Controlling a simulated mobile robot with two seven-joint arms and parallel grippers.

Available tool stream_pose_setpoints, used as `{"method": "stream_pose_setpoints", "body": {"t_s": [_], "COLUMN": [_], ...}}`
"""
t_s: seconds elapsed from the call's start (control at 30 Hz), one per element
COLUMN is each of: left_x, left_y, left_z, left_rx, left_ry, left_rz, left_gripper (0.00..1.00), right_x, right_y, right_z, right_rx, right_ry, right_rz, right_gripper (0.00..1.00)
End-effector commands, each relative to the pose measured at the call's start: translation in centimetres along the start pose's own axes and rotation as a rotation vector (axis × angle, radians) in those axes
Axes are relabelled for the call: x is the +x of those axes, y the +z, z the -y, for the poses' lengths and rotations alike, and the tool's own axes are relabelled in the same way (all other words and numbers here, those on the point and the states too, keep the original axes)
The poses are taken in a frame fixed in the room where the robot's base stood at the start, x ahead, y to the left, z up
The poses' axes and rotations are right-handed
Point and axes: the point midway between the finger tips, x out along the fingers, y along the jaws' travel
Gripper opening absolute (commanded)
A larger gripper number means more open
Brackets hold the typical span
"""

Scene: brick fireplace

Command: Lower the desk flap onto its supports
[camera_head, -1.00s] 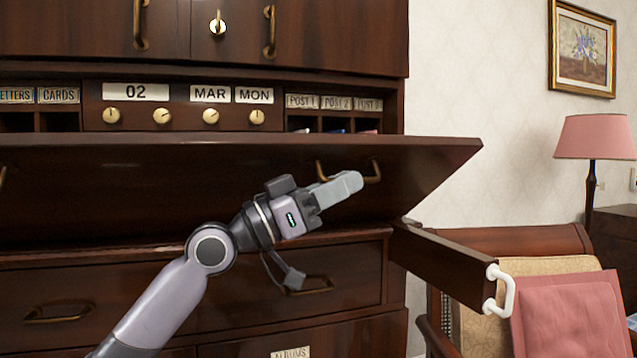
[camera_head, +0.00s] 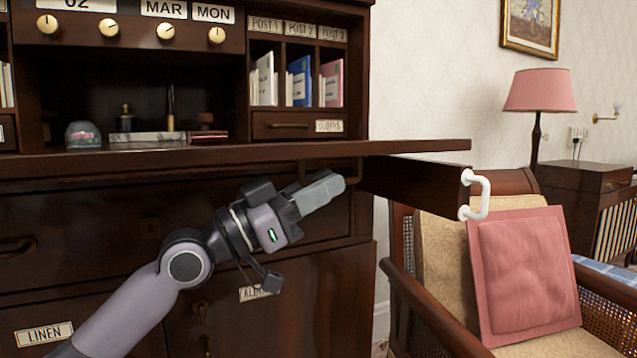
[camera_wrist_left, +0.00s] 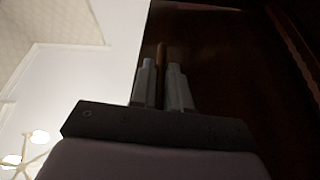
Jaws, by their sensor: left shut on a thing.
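The dark wooden desk flap (camera_head: 400,147) is lowered to about level and seen nearly edge-on in the head view. Its dark underside fills the right of the left wrist view (camera_wrist_left: 225,65). The pulled-out right support (camera_head: 415,183), with a white handle (camera_head: 481,195), lies just under the flap's right end. I cannot tell whether they touch. My left gripper (camera_head: 335,185) is under the flap, shut on a brass flap handle (camera_head: 354,171). The handle shows between the fingers in the left wrist view (camera_wrist_left: 160,70). The left support and right gripper are out of view.
The open desk interior holds letters in slots (camera_head: 300,80), a glass dome (camera_head: 82,134) and a pen stand (camera_head: 147,136). An armchair (camera_head: 440,240) with a pink cushion (camera_head: 525,275) stands close at right. Drawers and cupboard doors are below the flap.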

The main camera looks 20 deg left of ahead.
Motion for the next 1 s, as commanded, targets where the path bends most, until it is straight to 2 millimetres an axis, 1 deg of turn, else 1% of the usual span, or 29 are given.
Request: {"method": "stream_pose_setpoints", "body": {"t_s": [0.03,0.5,0.53,0.6,1.0], "left_x": [-0.17,-0.23,-0.23,-0.22,-0.18], "left_y": [0.12,0.12,0.11,0.08,0.28], "left_z": [0.48,0.65,0.66,0.62,0.28], "left_rx": [0.002,0.003,0.003,0.004,0.001], "left_ry": [-0.011,-0.013,-0.014,-0.013,-0.005], "left_rz": [-0.003,-0.006,-0.006,-0.007,-0.003], "left_gripper": [0.00,0.00,0.19,0.37,0.37], "right_x": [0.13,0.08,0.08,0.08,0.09], "right_y": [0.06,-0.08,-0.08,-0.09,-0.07], "right_z": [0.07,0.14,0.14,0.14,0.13], "right_rx": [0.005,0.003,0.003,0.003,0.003], "right_ry": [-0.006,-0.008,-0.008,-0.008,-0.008], "right_rz": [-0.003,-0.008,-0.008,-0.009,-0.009], "right_gripper": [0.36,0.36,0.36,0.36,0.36]}}
